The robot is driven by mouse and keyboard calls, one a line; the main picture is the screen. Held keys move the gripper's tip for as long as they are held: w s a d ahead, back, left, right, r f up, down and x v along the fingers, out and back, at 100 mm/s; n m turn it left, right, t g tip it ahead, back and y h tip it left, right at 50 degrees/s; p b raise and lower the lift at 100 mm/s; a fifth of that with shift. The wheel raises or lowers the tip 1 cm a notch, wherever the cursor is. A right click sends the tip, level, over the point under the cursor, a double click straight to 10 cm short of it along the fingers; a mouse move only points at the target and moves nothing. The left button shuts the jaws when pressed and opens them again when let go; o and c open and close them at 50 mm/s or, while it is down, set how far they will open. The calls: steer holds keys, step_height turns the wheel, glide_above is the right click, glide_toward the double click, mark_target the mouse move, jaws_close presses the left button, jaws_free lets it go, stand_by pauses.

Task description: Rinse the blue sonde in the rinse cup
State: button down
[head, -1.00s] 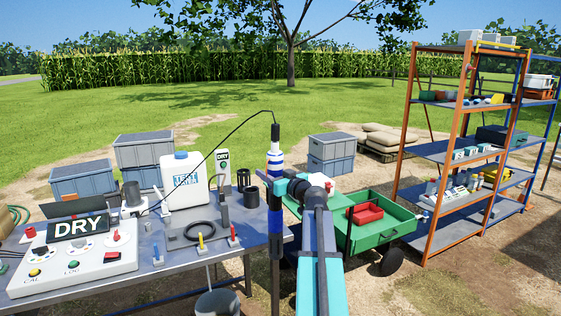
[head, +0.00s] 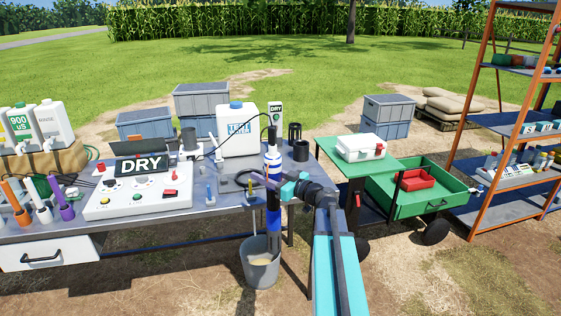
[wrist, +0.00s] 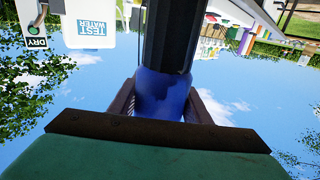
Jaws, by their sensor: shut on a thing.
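The blue sonde (head: 273,212) hangs upright, with blue and white bands near its top and a black cable from its upper end. My gripper (head: 283,190) is shut on its blue body; the wrist view shows both jaws (wrist: 165,105) around the blue part (wrist: 160,92), with a dark section beyond. In the head view the sonde overlaps the table's front edge, and its lower end appears near the rim of a grey bucket (head: 262,272). I cannot tell whether it is over or inside the bucket. Which vessel is the rinse cup is not clear; a dark cup (head: 301,151) stands at the table's right end.
A green cart (head: 415,203) stands to the right. Shelves (head: 497,170) stand farther right.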

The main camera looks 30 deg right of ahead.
steer(key=s+a+f+n+g+y, duration=0.2)
steer(key=a+f, duration=0.1)
steer(key=a, duration=0.6)
steer(key=s+a+f+n+g+y, duration=0.2)
steer(key=s+a+f+y, duration=0.1)
steer(key=a, duration=0.6)
steer(key=s+a+f+n+g+y, duration=0.2)
steer(key=s+a+f+y, duration=0.1)
steer(key=a, duration=0.7)
steer(key=shift+s+f+n, duration=0.15)
steer(key=shift+f+n, duration=0.15)
steer(key=shift+n, duration=0.1)
steer(key=shift+a, duration=0.1)
